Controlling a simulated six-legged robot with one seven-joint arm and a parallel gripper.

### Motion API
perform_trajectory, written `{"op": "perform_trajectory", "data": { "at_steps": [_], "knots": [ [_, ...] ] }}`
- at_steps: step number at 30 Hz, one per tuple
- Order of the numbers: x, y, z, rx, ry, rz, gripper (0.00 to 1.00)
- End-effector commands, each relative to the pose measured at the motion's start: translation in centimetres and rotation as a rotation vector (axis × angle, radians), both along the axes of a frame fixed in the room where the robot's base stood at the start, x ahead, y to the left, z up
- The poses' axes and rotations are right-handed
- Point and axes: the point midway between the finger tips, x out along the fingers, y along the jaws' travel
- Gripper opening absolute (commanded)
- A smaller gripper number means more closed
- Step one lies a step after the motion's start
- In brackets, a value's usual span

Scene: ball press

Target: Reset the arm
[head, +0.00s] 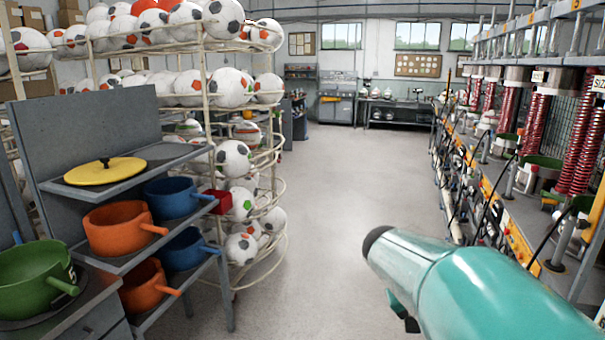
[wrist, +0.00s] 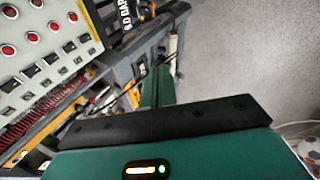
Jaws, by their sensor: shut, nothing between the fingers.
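My teal arm (head: 470,285) reaches in from the lower right of the head view, with a dark rounded end pointing toward the aisle. In the wrist view my gripper (wrist: 158,78) shows as narrow green fingers beyond a black bar and green housing. The fingers are shut with nothing between them. In that view it is beside the press machinery, with grey floor to the right. I cannot make out the fingers clearly in the head view.
Press machines (head: 540,170) line the right side, close to my arm. A control panel (wrist: 45,45) fills the wrist view's upper left. A ball rack (head: 215,150) and a shelf with orange pots (head: 118,228) stand left. The aisle floor (head: 335,190) is clear.

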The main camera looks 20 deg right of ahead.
Motion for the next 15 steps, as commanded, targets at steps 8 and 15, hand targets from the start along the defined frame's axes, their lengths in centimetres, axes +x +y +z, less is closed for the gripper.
{"op": "perform_trajectory", "data": {
  "at_steps": [8, 15],
  "knots": [
    [0.2, 14.7, 0.8, 0.277, -0.254, 0.29, 0.0],
    [-1.8, 24.9, 1.3, 0.474, -0.435, 0.522, 0.0]
  ]
}}
